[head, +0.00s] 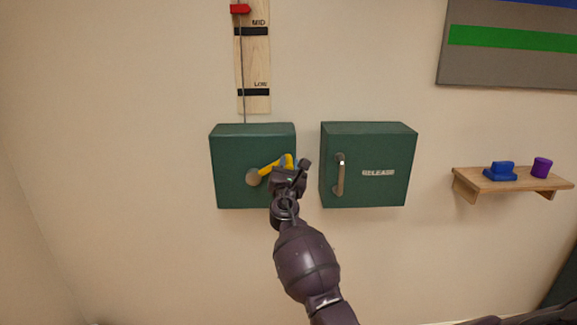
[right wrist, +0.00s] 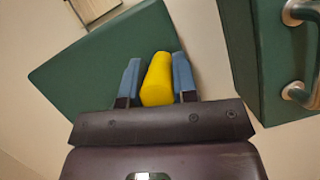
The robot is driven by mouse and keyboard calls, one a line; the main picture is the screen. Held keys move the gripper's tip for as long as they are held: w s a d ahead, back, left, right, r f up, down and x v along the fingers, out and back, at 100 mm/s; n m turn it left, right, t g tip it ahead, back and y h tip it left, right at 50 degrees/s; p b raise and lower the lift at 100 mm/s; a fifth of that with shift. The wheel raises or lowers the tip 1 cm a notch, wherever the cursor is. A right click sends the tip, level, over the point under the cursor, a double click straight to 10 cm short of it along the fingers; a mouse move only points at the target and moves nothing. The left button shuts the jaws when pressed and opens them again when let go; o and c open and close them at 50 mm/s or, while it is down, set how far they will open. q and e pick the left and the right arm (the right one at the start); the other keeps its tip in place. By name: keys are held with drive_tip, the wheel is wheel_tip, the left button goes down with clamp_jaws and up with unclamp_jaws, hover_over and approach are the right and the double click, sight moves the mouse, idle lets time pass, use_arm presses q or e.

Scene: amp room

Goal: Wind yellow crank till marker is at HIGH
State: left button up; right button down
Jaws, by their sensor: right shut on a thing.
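The yellow crank (head: 271,167) sticks out from a round hub on the front of the left green box (head: 230,150). Its arm points right and slightly up from the hub. My right gripper (head: 290,165) is shut on the crank's handle; the yellow handle (right wrist: 157,80) shows between the two blue-grey fingers in the right wrist view. The red marker (head: 240,9) is at the top edge of the head view, on a wooden scale board (head: 254,60), just above the MID band. The LOW band is further down. A HIGH mark is out of view. My left gripper is not in view.
A second green box (head: 367,135) with a metal lever handle (head: 340,175) and a label is close on the right of the crank box. A wooden shelf (head: 520,186) at right holds a blue object (head: 500,172) and a purple cup-like object (head: 542,167).

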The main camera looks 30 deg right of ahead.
drive_tip(key=shift+f, duration=0.1)
use_arm(q)
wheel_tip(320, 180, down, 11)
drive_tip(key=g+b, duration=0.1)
drive_tip(key=b, duration=1)
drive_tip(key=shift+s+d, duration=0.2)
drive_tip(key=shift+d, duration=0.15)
use_arm(e)
drive_tip(key=w+a+f+m+g, duration=0.1)
drive_tip(key=a+f+m+g, duration=0.1)
drive_tip(key=f+m, duration=0.6)
drive_tip(key=w+a+f+m+g, duration=0.1)
drive_tip(key=a+f+m+g, duration=0.1)
drive_tip(key=f+m+g, duration=0.3)
wheel_tip(320, 180, down, 4)
drive_tip(key=m, duration=0.7)
drive_tip(key=shift+w+r+m, duration=0.15)
drive_tip(key=shift+m, duration=0.25)
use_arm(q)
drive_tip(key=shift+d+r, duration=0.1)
use_arm(e)
drive_tip(key=shift+g+y, duration=0.3)
drive_tip(key=c, duration=0.9)
unclamp_jaws()
drive_tip(key=shift+r, duration=0.15)
